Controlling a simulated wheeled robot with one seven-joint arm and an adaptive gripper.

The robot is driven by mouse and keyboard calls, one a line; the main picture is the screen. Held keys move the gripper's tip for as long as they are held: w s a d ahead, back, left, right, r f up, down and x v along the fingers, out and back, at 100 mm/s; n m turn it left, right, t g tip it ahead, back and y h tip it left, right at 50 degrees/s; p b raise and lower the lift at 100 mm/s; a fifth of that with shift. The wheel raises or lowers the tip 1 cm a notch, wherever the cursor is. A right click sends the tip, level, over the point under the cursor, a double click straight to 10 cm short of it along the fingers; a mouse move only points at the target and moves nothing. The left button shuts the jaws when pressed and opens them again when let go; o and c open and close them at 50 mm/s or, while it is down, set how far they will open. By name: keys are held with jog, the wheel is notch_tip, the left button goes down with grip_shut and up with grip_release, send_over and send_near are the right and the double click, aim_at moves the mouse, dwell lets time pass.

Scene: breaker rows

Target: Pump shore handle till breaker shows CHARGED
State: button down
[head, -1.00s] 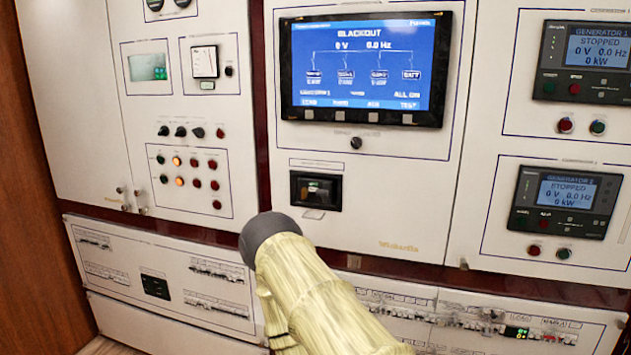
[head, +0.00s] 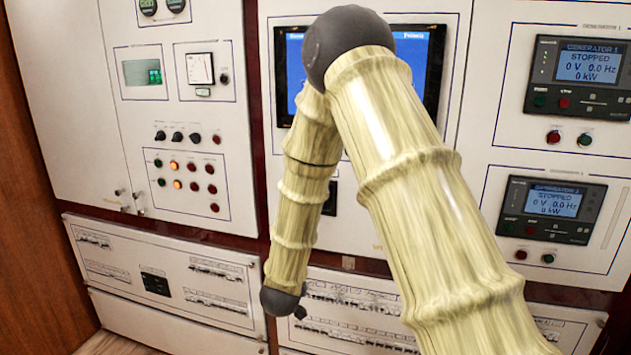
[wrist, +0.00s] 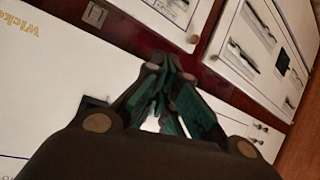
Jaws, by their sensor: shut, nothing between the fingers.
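My gripper (wrist: 167,75) is in the wrist view, its teal-padded fingers drawn together with nothing between them. It points toward the dark red strip between white panels. In the head view my arm hides the gripper. A dark-framed black module in the middle panel is mostly behind my arm; only its right edge (head: 330,198) shows. A similar black module (head: 156,284) sits in the lower left panel. I cannot tell which one is the shore breaker. No pump handle and no CHARGED mark can be made out.
A blue display (head: 418,75) is mostly covered by my arm. Two generator controllers, upper (head: 580,78) and lower (head: 553,210), read STOPPED at right. Buttons and lamps (head: 186,180), two lit orange, are at left. Breaker rows (head: 345,312) run along the lower panels.

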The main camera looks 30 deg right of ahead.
jog(key=w+d+r+m+h+p, duration=0.1)
jog(key=w+d+r+m+h, duration=0.1)
jog(key=r, duration=1.1)
jog(key=w+d+r+m+h+p, duration=0.1)
jog(key=d+r, duration=0.4)
jog(key=r, duration=0.9)
jog(key=shift+w+m+h+p, duration=0.35)
jog(key=shift+w+m+h, duration=0.25)
jog(key=shift+m, duration=0.3)
jog(key=shift+d+f, duration=0.1)
jog(key=shift+d, duration=0.05)
jog(key=w+d+f+p, duration=0.1)
jog(key=d, duration=0.1)
jog(key=w+d+f+p, duration=0.3)
jog(key=w+d, duration=0.1)
jog(key=shift+w+f+p, duration=0.15)
jog(key=shift+f+p, duration=0.2)
jog(key=shift+f, duration=0.05)
jog(key=shift+s+a+f, duration=0.2)
jog(key=shift+s+f, duration=0.05)
jog(key=shift+f, duration=0.3)
jog(key=shift+a, duration=0.1)
